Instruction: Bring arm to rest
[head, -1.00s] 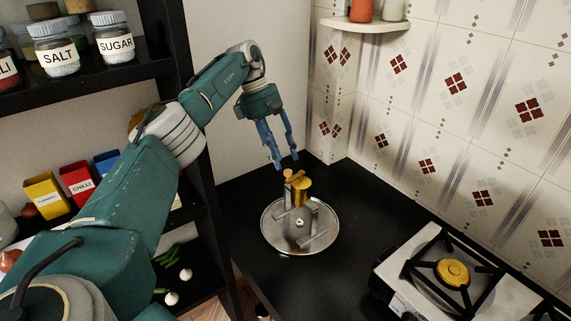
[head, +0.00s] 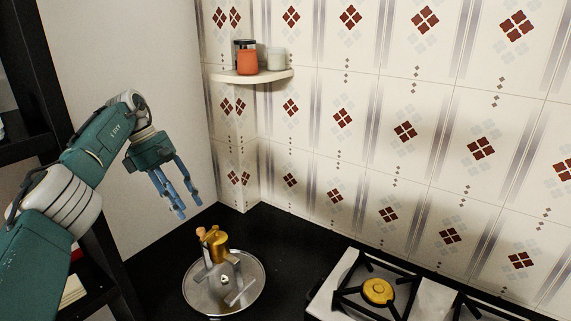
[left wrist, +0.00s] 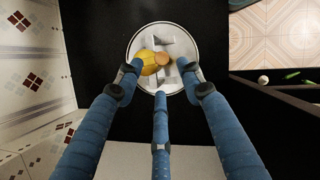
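My left gripper (head: 188,208) comes in from the left with its blue fingers pointing down, apart and empty. It hangs above and slightly left of a gold piece (head: 217,246) with a wooden knob. That piece sits with grey metal parts on a round steel tray (head: 258,292) on the black counter. In the left wrist view the spread fingers (left wrist: 161,80) show in front of the gold piece (left wrist: 147,60) and the tray (left wrist: 165,27), with nothing between them. My right gripper is not in view.
A stove (head: 432,300) with a gold burner cap (head: 378,291) stands right of the tray. A corner shelf (head: 262,76) with jars is on the tiled wall. Dark shelving (head: 40,150) stands at the left. The black counter behind the tray is clear.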

